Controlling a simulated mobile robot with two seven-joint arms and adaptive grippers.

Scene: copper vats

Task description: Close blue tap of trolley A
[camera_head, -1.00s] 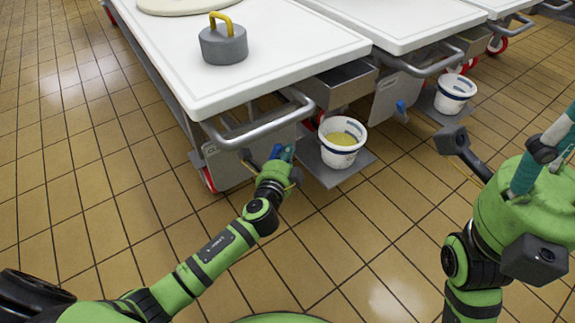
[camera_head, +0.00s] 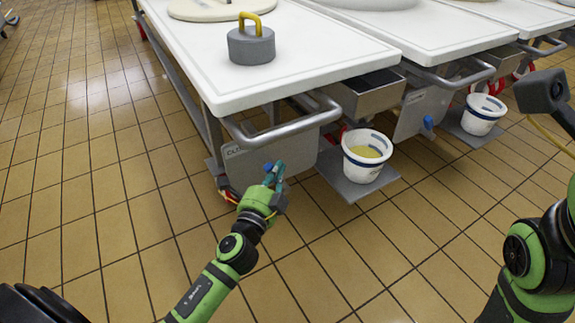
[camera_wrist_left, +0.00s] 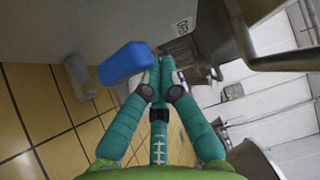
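The nearest trolley (camera_head: 290,75) has a white top, a front handle bar and a grey plate below. A blue tap (camera_head: 268,167) sits low under its front edge. My left gripper (camera_head: 278,171) has teal fingers and is right by the tap. In the left wrist view the blue tap handle (camera_wrist_left: 126,63) lies just left of the fingertips (camera_wrist_left: 159,68). The fingertips are drawn together, with the handle beside them rather than between them. I cannot tell whether they touch it. My right arm is at the right edge; its fingers are out of frame.
A white bucket (camera_head: 366,167) with yellow content stands on a low shelf (camera_head: 345,190) right of the tap. A grey weight (camera_head: 251,46) with a yellow handle sits on the trolley top. Another trolley (camera_head: 425,30) stands to the right. Tiled floor is free in front and left.

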